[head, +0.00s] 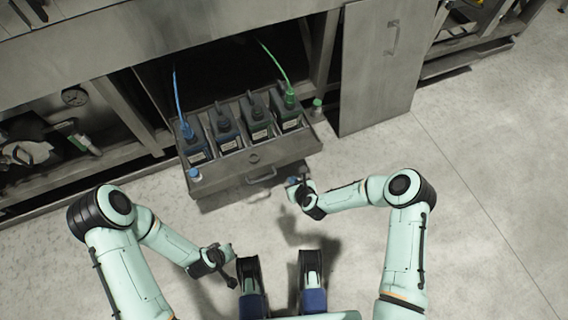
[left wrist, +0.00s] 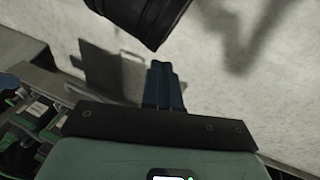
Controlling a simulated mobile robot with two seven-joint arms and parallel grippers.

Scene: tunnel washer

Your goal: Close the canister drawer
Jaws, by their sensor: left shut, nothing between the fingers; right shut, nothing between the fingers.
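The canister drawer (head: 285,150) is pulled out of the grey machine in the head view. It holds several dark canisters (head: 228,130) with white labels in a row. A blue hose runs to the leftmost one and a green hose to the rightmost. The drawer handle (head: 262,175) is on its front panel. My right gripper (head: 293,182) is shut and empty, just right of and slightly in front of the handle, apparently apart from it. My left gripper (head: 232,281) is shut and empty, farther from the drawer; its closed fingers show in the left wrist view (left wrist: 163,85).
An open door panel (head: 378,65) with a handle stands right of the drawer. Pipes and a gauge (head: 75,96) fill the left bay. The floor at right is clear.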

